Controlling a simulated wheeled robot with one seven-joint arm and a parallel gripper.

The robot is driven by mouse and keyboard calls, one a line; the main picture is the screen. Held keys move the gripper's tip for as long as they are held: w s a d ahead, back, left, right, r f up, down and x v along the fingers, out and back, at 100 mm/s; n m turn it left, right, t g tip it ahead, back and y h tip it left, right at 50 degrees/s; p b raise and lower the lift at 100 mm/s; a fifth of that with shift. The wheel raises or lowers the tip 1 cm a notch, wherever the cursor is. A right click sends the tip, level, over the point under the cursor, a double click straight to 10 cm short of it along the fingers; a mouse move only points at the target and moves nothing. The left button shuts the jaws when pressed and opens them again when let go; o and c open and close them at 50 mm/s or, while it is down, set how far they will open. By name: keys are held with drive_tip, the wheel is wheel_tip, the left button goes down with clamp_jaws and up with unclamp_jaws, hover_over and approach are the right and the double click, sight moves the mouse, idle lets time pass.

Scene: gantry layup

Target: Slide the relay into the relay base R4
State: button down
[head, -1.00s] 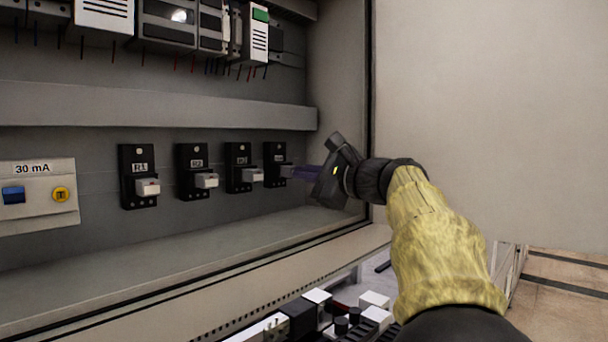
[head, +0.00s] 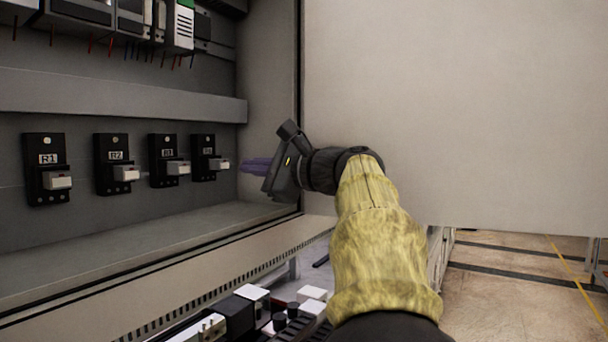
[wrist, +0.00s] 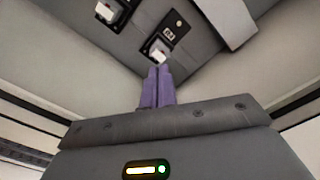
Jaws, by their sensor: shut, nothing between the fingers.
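The relay base R4 (head: 203,150) is a black block on the cabinet's back panel, the rightmost of the row. A pale relay (head: 218,163) sits at its lower front, standing out like those on the neighbouring bases. In the wrist view, the relay (wrist: 157,52) shows as a white block against the base R4 (wrist: 172,28). My gripper (head: 243,165) has purple fingers, which are shut together and empty. They are to the right of the relay, with a small gap between. In the wrist view, the fingertips (wrist: 158,70) point toward the relay.
Bases R1 (head: 45,160), R2 (head: 112,155) and R3 (head: 163,152) stand to the left, each with a pale relay. A grey duct (head: 120,103) runs above them. The cabinet's side wall (head: 268,110) is close to my gripper. Various parts (head: 240,308) lie below in front.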

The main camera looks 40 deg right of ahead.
drive_tip(key=b+v, duration=0.4)
drive_tip(key=v, duration=1.1)
drive_tip(key=shift+s, duration=0.3)
drive_tip(key=shift+w+a, duration=0.1)
